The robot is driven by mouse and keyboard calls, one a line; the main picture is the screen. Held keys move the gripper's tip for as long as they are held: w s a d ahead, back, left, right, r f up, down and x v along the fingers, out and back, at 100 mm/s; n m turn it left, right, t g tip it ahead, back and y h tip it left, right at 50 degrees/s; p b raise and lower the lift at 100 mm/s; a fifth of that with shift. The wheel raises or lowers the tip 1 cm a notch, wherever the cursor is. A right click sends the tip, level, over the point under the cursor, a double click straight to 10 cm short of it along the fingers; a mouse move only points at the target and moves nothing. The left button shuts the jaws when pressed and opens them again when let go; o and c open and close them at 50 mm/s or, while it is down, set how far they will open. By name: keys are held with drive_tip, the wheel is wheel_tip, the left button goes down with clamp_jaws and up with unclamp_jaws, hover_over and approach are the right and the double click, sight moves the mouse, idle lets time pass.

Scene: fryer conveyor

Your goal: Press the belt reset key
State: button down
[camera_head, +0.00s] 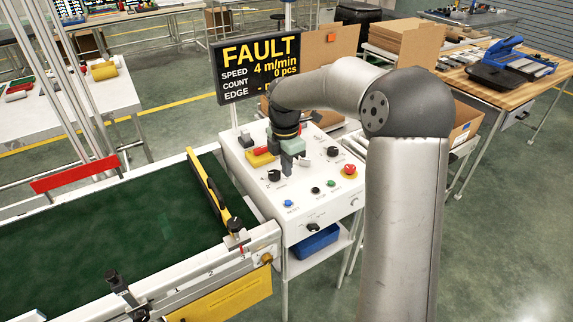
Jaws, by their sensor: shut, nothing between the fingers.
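The blue reset key (288,203) is a small round button near the front left corner of the sloped white control panel (312,172), with a "RESET" label beside it. My gripper (287,170) points down over the panel, behind the blue key in the picture, and appears apart from it. Its fingers are shut and hold nothing. The gap between the fingertips and the panel is hard to judge. The black display (257,67) above the panel reads "FAULT", speed 4 m/min, count 0 pcs; its edge line is partly hidden by my arm.
A black button (315,190), a green button (331,183) and a red emergency stop (348,170) sit right of the blue key. A black knob (274,175) lies left of my gripper. The green belt (120,240) with a yellow-black guide (207,188) runs left of the panel.

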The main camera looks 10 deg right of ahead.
sight(289, 203)
drive_tip(key=f, duration=1)
drive_tip(key=shift+s+p, duration=0.2)
drive_tip(key=shift+p, duration=0.2)
drive_tip(key=shift+d+f, duration=0.1)
drive_tip(key=shift+f, duration=0.1)
drive_tip(key=shift+s+f+b, duration=0.15)
drive_tip(key=shift+f+b, duration=0.25)
drive_tip(key=shift+f, duration=0.35)
drive_tip(key=shift+s+f, duration=0.2)
drive_tip(key=r+p, duration=0.1)
drive_tip(key=r, duration=0.1)
drive_tip(key=r+p, duration=0.1)
drive_tip(key=p, duration=0.1)
drive_tip(key=r+p, duration=0.1)
drive_tip(key=r, duration=0.1)
drive_tip(key=shift+w+r, duration=0.35)
wheel_tip(289, 203, up, 10)
drive_tip(key=b, duration=0.1)
drive_tip(key=shift+w, duration=0.25)
